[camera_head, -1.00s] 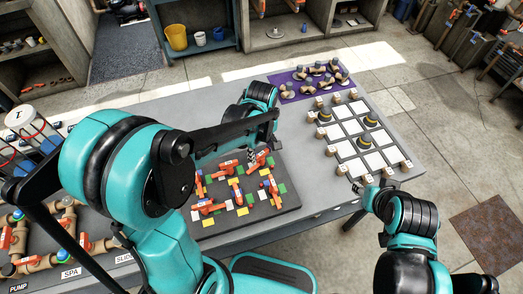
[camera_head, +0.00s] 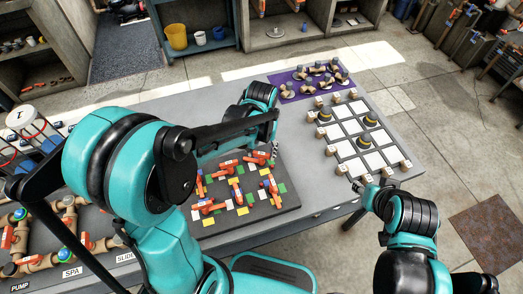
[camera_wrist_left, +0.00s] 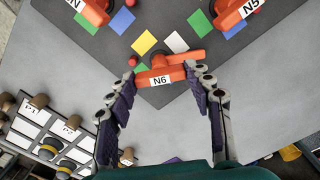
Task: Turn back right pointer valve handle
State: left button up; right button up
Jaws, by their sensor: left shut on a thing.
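A dark board (camera_head: 285,200) on the grey table carries several orange pointer valve handles with white labels and coloured squares around them. In the left wrist view, the handle labelled N6 (camera_wrist_left: 160,76) sits near the board's corner, with its orange arm pointing right. My left gripper (camera_head: 270,155) is over the board's far right corner. In the left wrist view its two fingers (camera_wrist_left: 158,84) close on N6 from both sides. In the head view the arm and fingers partly hide that handle. My right gripper (camera_head: 361,186) is near the table's right edge, away from the valves; its opening is unclear.
A tile grid (camera_head: 360,142) with wooden blocks and dark-yellow pieces lies right of the board. A purple mat (camera_head: 289,90) with several fittings lies behind. Brown pipes with valves (camera_head: 70,225) stand at the left. Grey table between board and grid is bare.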

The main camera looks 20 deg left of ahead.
pick_arm(q)
jog(key=m, duration=0.4)
jog(key=shift+m, duration=0.3)
jog(key=m, duration=0.3)
jog(key=shift+m, duration=0.3)
jog(key=m, duration=1.4)
jog(key=shift+m, duration=0.3)
jog(key=m, duration=0.3)
jog(key=shift+m, duration=2.1)
